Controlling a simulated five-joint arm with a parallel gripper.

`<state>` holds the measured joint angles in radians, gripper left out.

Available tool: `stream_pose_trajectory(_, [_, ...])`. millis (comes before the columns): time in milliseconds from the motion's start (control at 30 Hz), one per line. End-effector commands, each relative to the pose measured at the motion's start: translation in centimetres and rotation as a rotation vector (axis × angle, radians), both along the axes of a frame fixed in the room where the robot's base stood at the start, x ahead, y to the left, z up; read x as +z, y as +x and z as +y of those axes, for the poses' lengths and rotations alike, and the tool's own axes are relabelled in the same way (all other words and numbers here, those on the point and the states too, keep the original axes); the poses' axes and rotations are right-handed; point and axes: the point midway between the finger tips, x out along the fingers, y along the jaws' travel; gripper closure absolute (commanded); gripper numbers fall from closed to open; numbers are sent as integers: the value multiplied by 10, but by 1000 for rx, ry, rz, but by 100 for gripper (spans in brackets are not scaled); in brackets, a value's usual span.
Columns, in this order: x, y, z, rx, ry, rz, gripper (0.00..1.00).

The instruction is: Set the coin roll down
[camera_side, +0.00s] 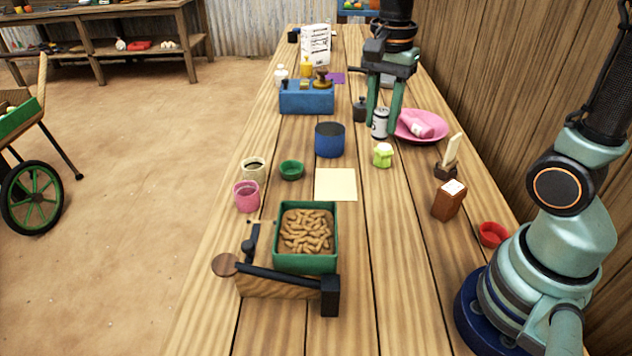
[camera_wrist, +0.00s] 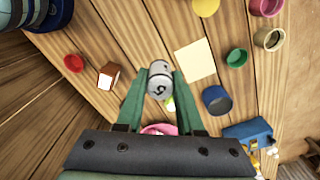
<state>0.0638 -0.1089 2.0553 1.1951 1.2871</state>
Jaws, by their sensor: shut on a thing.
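The coin roll (camera_side: 380,124) appears to be the white-grey cylinder with dark markings between my gripper's fingers, upright in the side view. In the wrist view the coin roll (camera_wrist: 160,80) sits between the two green fingertips. My gripper (camera_side: 384,118) is shut on it, pointing down over the far right part of the table. The coin roll is low, near the boards. I cannot tell whether its base touches them. My gripper (camera_wrist: 160,82) hides part of its sides in the wrist view.
A pink plate (camera_side: 436,120) holding a pink cylinder is just right of the coin roll. A dark canister (camera_side: 360,109) is close on the left, a lime jar (camera_side: 383,155) in front. A blue pot (camera_side: 329,140) and a pale yellow sheet (camera_side: 335,185) lie left. Bare boards show between them.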

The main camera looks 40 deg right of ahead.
Motion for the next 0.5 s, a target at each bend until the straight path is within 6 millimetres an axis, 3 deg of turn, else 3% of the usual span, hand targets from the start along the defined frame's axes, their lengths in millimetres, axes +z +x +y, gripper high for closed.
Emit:
stream_pose_trajectory(33, [1, 8, 21, 77, 0, 1, 100])
stream_pose_trajectory(233, [4, 27, 103, 351, 0, 0, 100])
stream_pose_trajectory(500, [5, 17, 223, 716, 0, 1, 100])
